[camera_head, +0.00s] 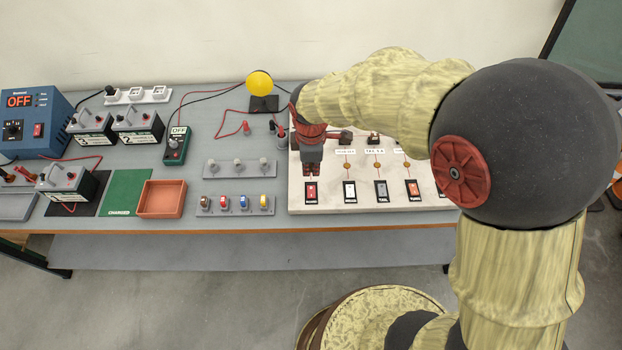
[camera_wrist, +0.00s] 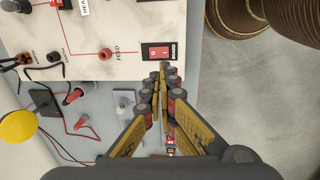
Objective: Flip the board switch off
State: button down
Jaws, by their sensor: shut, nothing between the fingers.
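The board switch is a red rocker (camera_head: 311,191) at the front left corner of the pale marble-look panel (camera_head: 330,205). In the wrist view the red rocker (camera_wrist: 158,52) sits in a black frame beside the word BOARD. I cannot tell which way it is tipped. My gripper (camera_head: 310,171) is shut and empty, pointing down just behind the switch in the head view. In the wrist view my gripper's fingertips (camera_wrist: 165,70) lie close to the rocker's edge. I cannot tell whether they touch it.
More rocker switches (camera_head: 381,190) stand in a row to the right. A grey strip with several coloured toggles (camera_head: 236,205) and an orange tray (camera_head: 161,198) lie left of the panel. A yellow lamp (camera_head: 259,83) stands behind. The bench's front edge (camera_head: 200,232) is close.

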aim_at(311, 189)
jog(key=shift+w+r, duration=0.25)
jog(key=shift+r, duration=0.1)
jog(key=shift+f, duration=0.1)
jog(key=f, duration=0.4)
jog(key=w+f+b, duration=0.1)
jog(key=f, duration=0.3)
jog(key=f+b, duration=0.1)
jog(key=f, duration=0.4)
jog(key=shift+w, duration=0.3)
jog(key=shift+w+f+b, duration=0.1)
jog(key=shift+f+b, duration=0.2)
jog(key=shift+f, duration=0.05)
